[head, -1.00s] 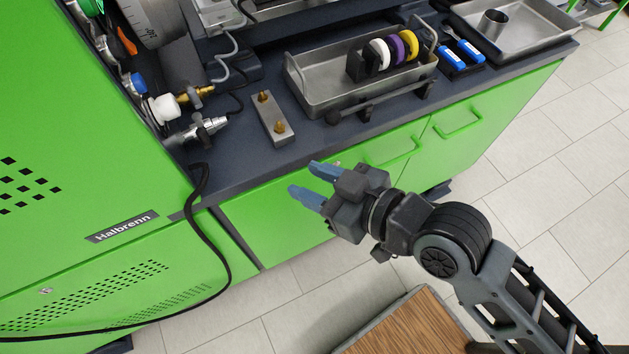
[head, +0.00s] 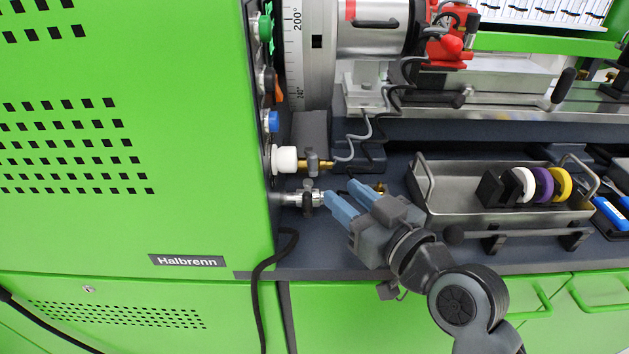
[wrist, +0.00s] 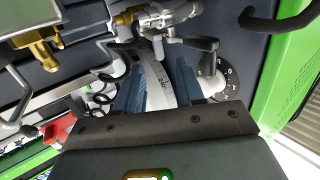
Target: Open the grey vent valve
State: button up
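Two small valves stick out from the right side of the green cabinet. The lower one is a silver valve (head: 298,198) with a dark grey handle (head: 308,190). I cannot tell for certain which is the vent valve. My gripper (head: 341,190) is open and empty, its blue fingertips just right of the silver valve. In the wrist view, my gripper (wrist: 157,72) shows nothing clasped; a silver valve (wrist: 165,19) with a grey lever (wrist: 195,43) lies beyond the fingertips.
The green cabinet (head: 130,200) stands close on the left. A black cable (head: 265,285) hangs below the valves. A metal tray (head: 470,205) with coloured rings is right of my gripper. A graduated drum (head: 302,60) stands behind and above the valves.

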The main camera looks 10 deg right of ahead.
aim_at(315, 159)
jog(key=shift+t+y, duration=0.3)
jog(key=shift+d+r+x, duration=0.1)
jog(key=shift+r+x, duration=0.1)
jog(key=shift+x, duration=1.6)
jog(key=shift+d+r+x, duration=0.1)
jog(key=shift+r+x, duration=0.15)
jog(key=shift+x, duration=1.5)
jog(key=shift+d+r+x, duration=0.1)
jog(key=shift+r+x, duration=0.1)
jog(key=shift+x, duration=1.6)
jog(key=shift+w, duration=0.15)
jog(key=shift+c, duration=0.5)
grip_shut()
